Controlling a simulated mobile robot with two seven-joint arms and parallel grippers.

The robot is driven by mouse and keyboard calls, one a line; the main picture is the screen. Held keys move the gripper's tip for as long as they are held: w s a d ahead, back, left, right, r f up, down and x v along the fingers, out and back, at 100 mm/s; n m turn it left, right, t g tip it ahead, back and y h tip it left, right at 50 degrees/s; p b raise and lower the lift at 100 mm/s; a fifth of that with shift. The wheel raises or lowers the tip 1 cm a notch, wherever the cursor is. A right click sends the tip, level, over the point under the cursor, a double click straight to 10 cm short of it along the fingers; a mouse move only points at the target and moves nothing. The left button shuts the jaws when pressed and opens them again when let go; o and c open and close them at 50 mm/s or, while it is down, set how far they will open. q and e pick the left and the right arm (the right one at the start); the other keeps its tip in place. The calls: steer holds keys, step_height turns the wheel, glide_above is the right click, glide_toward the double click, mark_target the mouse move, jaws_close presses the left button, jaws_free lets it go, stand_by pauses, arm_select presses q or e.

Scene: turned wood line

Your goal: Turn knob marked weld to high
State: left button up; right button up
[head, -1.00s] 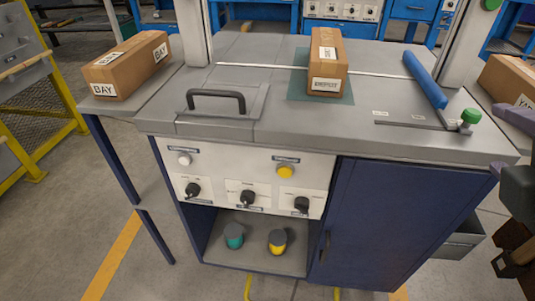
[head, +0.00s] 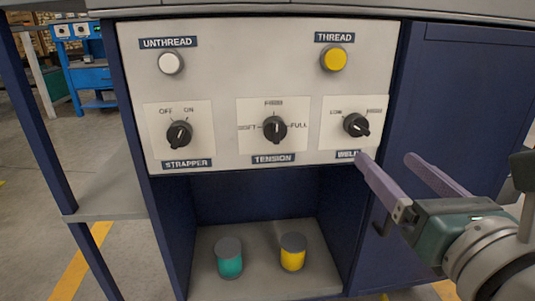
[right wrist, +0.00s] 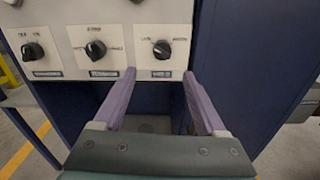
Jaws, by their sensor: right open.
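The weld knob (head: 356,125) is a black rotary knob on a white plate at the right of the control panel, above the WELD label. Its plate is marked LOW at upper left and a blurred word, likely HIGH, at upper right. The knob's grip slants from upper left to lower right; I cannot tell which end is the pointer. My right gripper (head: 386,158) is open and empty, below and right of the knob, apart from it. In the right wrist view the weld knob (right wrist: 162,49) shows just beyond and above the gap between the purple fingers (right wrist: 158,73).
The tension knob (head: 275,129) and strapper knob (head: 179,134) are left of the weld knob. The white unthread button (head: 171,62) and yellow thread button (head: 333,57) are above. A teal-and-grey cylinder (head: 229,262) and a yellow-and-grey one (head: 292,255) stand on the shelf below.

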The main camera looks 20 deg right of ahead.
mark_target(362, 133)
steer(key=x, duration=1)
steer(key=shift+d, duration=0.15)
steer(key=shift+s, duration=0.1)
jaws_close()
